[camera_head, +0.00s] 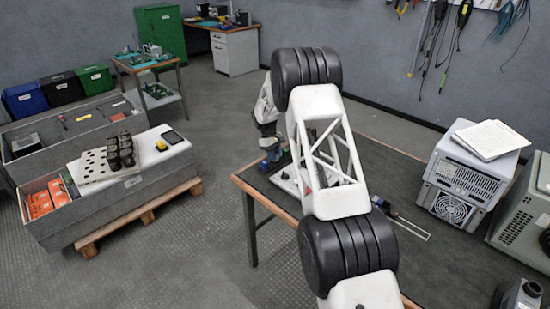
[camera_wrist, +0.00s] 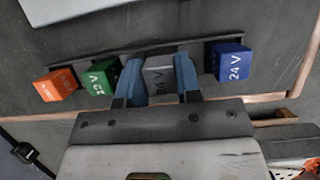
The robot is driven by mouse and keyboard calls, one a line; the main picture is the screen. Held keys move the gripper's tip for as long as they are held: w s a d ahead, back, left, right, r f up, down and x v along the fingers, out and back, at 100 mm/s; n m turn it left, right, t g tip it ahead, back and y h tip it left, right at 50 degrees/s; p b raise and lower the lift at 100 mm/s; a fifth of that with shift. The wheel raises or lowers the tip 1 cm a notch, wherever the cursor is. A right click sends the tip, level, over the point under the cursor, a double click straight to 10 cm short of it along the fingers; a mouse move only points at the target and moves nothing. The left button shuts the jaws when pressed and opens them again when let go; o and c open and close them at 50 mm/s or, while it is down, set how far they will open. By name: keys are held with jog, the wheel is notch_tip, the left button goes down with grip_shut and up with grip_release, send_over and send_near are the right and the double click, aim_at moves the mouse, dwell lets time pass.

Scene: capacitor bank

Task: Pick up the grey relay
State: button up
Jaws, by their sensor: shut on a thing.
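The grey relay (camera_wrist: 159,77), with faint white lettering, is between the two blue fingers of my gripper (camera_wrist: 159,70) in the wrist view. The fingers press on its left and right sides, so my gripper is shut on it. The relay is in line with the other blocks along a dark strip (camera_wrist: 145,50). I cannot tell whether it still touches the strip or is raised. In the head view my arm hides much of this spot, and I cannot make out the relay there.
An orange block (camera_wrist: 55,85) and a green block (camera_wrist: 101,77) are left of my gripper. A blue 24 V block (camera_wrist: 230,62) is close on the right. A grey vented unit (camera_head: 462,182) stands on the right of the dark table (camera_head: 400,165).

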jog(key=shift+r, duration=4.4)
jog(key=shift+d, duration=0.1)
jog(key=s+d, duration=0.3)
jog(key=d, duration=1.1)
jog(key=shift+f, duration=0.25)
jog(key=shift+s, duration=0.1)
jog(key=shift+f, duration=0.15)
jog(key=shift+f, duration=2.45)
jog(key=shift+f, duration=1.15)
